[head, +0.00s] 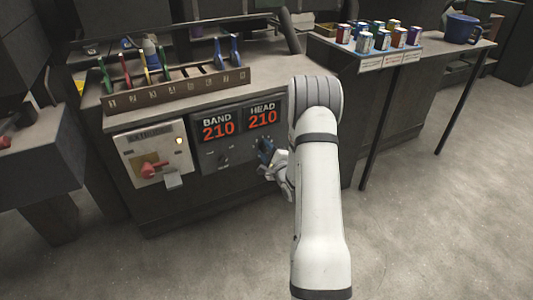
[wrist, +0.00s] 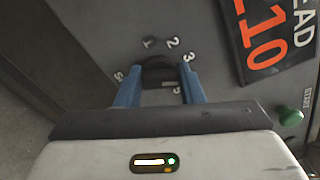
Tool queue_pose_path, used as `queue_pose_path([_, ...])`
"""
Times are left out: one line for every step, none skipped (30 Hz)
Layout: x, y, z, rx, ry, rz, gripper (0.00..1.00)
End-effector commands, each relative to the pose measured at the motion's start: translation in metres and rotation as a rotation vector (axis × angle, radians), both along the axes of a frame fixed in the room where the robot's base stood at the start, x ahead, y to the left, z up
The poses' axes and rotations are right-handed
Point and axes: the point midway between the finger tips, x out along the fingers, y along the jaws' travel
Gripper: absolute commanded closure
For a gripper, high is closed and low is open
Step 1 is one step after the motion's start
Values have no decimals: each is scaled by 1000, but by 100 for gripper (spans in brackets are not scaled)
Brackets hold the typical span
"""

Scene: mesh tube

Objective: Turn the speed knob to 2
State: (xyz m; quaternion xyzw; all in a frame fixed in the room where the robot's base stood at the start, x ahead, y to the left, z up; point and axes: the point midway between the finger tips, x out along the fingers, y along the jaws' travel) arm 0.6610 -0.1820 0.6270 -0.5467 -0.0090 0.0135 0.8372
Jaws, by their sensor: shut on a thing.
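The black speed knob (wrist: 157,70) is on a dark upright panel, with the white marks 1, 2 and 3 around its far side in the wrist view. More marks lie by the fingers, partly covered. My gripper (wrist: 160,76) has its two blue fingers on either side of the knob and is shut on it. Which mark the knob points to I cannot tell. In the head view my gripper (head: 268,157) is at the panel below the HEAD display, and the knob is hidden there.
The displays (head: 240,123) read BAND 210 and HEAD 210. A green button (wrist: 289,117) marked START lies right of my fingers in the wrist view. A pale box with a red handle (head: 154,170) is left on the panel. A table (head: 345,62) with cans stands at right.

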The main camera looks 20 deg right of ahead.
Motion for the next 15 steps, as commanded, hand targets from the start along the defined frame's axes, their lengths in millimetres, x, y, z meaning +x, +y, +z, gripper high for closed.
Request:
queue_pose_path([0,0,-4,-42,-1,0,88])
queue_pose_path([0,0,-4,-71,-2,0,88])
queue_pose_path([0,0,-4,-109,-4,0,88])
queue_pose_path([0,0,-5,-138,-4,0,88])
queue_pose_path([0,0,-5,-167,-5,0,88])
queue_pose_path([0,0,-5,-205,-7,0,88])
queue_pose_path([0,1,-5,-234,-8,1,88])
queue_pose_path([0,1,-5,-262,-10,0,88])
queue_pose_path([0,1,-5,-301,-10,1,88])
queue_pose_path([0,1,-6,-329,-11,1,88])
queue_pose_path([0,1,-6,-357,-12,1,88])
queue_pose_path([0,1,-6,-396,-13,1,88])
queue_pose_path([0,1,-6,-424,-14,1,88])
queue_pose_path([0,1,-6,-452,-15,1,88])
queue_pose_path([0,1,-6,-490,-16,1,88])
